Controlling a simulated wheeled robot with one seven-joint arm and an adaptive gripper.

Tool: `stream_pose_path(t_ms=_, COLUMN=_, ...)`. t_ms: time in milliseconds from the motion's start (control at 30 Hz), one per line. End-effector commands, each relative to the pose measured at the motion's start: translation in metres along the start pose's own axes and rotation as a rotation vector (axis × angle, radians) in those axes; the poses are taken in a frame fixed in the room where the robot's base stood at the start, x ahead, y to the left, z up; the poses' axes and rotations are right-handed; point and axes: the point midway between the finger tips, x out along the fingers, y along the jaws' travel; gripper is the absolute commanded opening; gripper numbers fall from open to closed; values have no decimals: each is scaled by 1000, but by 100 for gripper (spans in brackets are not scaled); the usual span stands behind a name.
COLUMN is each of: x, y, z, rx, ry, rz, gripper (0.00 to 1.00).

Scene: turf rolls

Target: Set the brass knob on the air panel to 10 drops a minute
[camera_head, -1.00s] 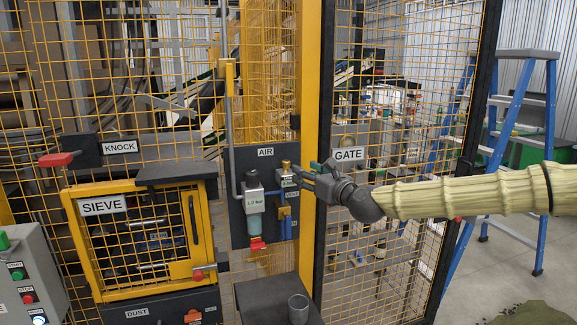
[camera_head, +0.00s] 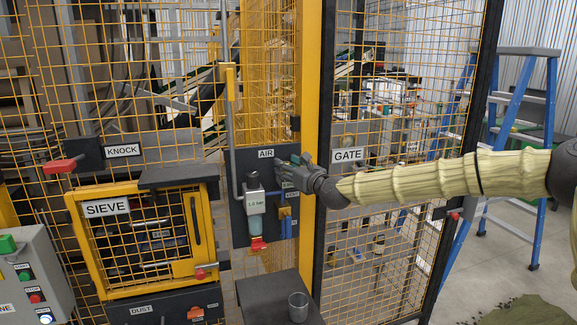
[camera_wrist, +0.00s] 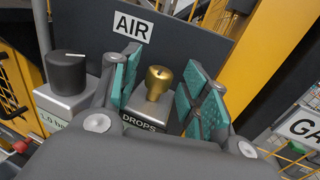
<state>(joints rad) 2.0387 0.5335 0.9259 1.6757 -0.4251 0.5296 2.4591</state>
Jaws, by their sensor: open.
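The brass knob (camera_wrist: 158,82) stands on a grey block labelled DROPS (camera_wrist: 140,122) on the dark air panel (camera_wrist: 190,38), in the wrist view. My gripper (camera_wrist: 163,85) is open, with one teal-padded finger on each side of the knob. Gaps show between the pads and the brass, so it is not gripped. I cannot read a drop setting on the knob. In the head view my gripper (camera_head: 288,172) is at the right part of the air panel (camera_head: 266,228) and hides the knob.
A black knob (camera_wrist: 68,73) on a 1.0 bar unit stands close to the left of my gripper. A yellow post (camera_head: 311,110) and the GATE mesh are close on the right. A red-handled valve (camera_head: 258,244) hangs below. A grey cup (camera_head: 298,306) stands on a dark ledge.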

Motion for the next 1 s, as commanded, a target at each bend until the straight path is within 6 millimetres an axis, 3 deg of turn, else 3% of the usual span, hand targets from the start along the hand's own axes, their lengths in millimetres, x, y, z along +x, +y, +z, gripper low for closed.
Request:
stream_pose_path(t_ms=167, x=0, y=0, z=0, rx=0, ry=0, rz=0, gripper=46)
stream_pose_path(t_ms=433, x=0, y=0, z=0, rx=0, ry=0, rz=0, gripper=0)
stream_pose_path(t_ms=1000, x=0, y=2, z=-2, rx=-1, ry=-2, rz=-91, gripper=0)
